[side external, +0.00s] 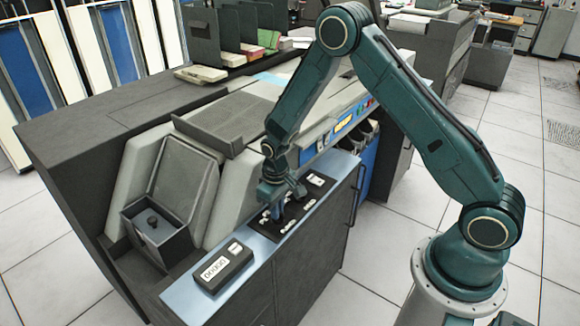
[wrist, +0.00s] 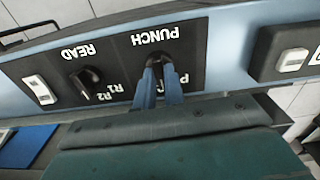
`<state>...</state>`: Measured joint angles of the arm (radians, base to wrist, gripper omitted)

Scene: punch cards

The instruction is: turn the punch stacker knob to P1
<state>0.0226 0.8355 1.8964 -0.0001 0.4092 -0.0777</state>
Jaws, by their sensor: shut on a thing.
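The black control panel (wrist: 125,40) appears upside down in the wrist view, with the words PUNCH and READ on it. The punch stacker knob (wrist: 161,60) is black and sits under the PUNCH label. My gripper (wrist: 160,72) has its two blue fingers shut on this knob. A letter P shows to the right of the fingers; the rest of the punch position labels is mostly hidden, so the knob's setting cannot be read. In the side view my gripper (side external: 280,214) reaches down to the panel and hides the knob.
The read knob (wrist: 88,76), with R1 and R2 labels, stands close beside my fingers. A white rocker switch (wrist: 39,89) is beyond it. A grey hopper (side external: 158,225) stands left of the panel. The floor in front is clear.

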